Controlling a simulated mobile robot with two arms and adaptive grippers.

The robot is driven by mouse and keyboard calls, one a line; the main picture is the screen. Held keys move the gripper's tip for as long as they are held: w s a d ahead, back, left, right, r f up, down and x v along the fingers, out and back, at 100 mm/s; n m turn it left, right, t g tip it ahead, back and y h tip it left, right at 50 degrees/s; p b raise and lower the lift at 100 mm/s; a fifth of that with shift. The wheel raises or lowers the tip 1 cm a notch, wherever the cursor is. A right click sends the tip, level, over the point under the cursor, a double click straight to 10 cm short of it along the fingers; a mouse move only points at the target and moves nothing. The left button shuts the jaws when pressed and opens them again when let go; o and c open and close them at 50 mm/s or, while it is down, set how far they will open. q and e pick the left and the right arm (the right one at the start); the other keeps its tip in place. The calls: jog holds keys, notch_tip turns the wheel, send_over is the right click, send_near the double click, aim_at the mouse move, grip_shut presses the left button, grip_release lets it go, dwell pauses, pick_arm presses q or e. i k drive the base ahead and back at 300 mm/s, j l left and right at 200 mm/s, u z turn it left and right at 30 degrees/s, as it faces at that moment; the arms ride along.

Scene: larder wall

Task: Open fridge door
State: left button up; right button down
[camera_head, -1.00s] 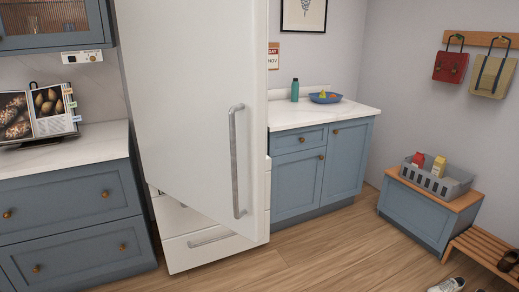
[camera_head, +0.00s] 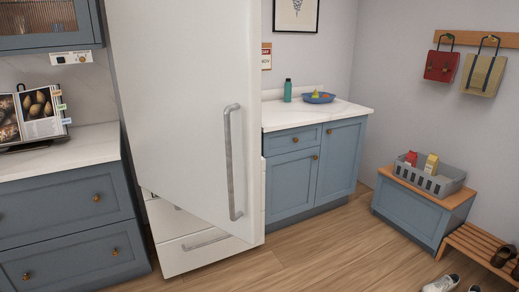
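The white fridge door (camera_head: 185,110) fills the middle of the head view. It stands partly open, its handle side on the right swung out toward me and its left side farther back. Its lower edge slants down to the right, over the white lower drawer fronts (camera_head: 185,255). A long grey vertical bar handle (camera_head: 229,165) is on the door near its right edge. Nothing touches the handle. The inside of the fridge is hidden behind the door. Neither of my grippers shows in the view.
Blue counters stand left (camera_head: 60,225) and right (camera_head: 290,185) of the fridge. An open book (camera_head: 40,115) is on the left one; a teal bottle (camera_head: 288,91) and blue bowl (camera_head: 318,98) are on the right one. A bench (camera_head: 410,215) and shoes (camera_head: 440,284) are at right. Wooden floor (camera_head: 320,250) is free in front.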

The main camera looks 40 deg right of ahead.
aim_at(189, 72)
jog(key=l, duration=0.45)
jog(key=k+l+u, duration=0.1)
jog(key=l, duration=0.4)
jog(key=k+l, duration=0.1)
jog(key=l, duration=0.35)
jog(key=l+u, duration=0.1)
jog(key=l, duration=0.4)
